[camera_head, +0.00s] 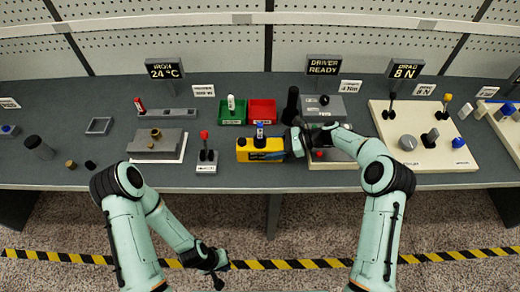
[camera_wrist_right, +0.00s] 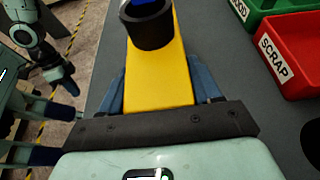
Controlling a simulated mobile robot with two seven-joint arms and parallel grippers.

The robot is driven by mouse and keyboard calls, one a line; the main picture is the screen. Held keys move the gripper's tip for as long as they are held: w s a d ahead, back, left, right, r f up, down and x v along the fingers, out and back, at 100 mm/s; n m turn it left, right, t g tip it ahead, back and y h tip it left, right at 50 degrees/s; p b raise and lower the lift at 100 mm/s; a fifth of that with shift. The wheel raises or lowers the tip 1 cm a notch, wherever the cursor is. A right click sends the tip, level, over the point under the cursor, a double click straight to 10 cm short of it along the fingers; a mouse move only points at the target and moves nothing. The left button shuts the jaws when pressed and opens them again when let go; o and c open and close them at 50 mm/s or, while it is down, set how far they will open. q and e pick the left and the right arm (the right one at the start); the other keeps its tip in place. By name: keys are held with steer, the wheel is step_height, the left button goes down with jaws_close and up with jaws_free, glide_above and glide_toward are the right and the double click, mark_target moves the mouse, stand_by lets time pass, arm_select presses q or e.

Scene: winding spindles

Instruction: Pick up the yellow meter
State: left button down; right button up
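The yellow meter (camera_head: 248,153) lies near the front edge of the grey bench, with a dark round fitting and a blue part on top. It fills the middle of the right wrist view (camera_wrist_right: 158,75). My right gripper (camera_head: 288,148) is at its right end. The blue fingers of the right gripper (camera_wrist_right: 160,95) lie along both long sides of the yellow body, with no clear gap. Whether the meter touches the bench is hard to tell. My left gripper (camera_head: 219,270) hangs empty in front of the bench, its fingertips apart.
A stand with red-topped lever (camera_head: 206,158) is just left of the meter. Behind are a green bin (camera_head: 232,118) and a red scrap bin (camera_head: 262,113). A black cylinder (camera_head: 291,104) stands behind the right gripper. A cream board (camera_head: 430,160) with knobs is further right.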

steer(key=c, duration=0.5)
steer(key=shift+o, duration=0.2)
steer(key=shift+r, duration=0.15)
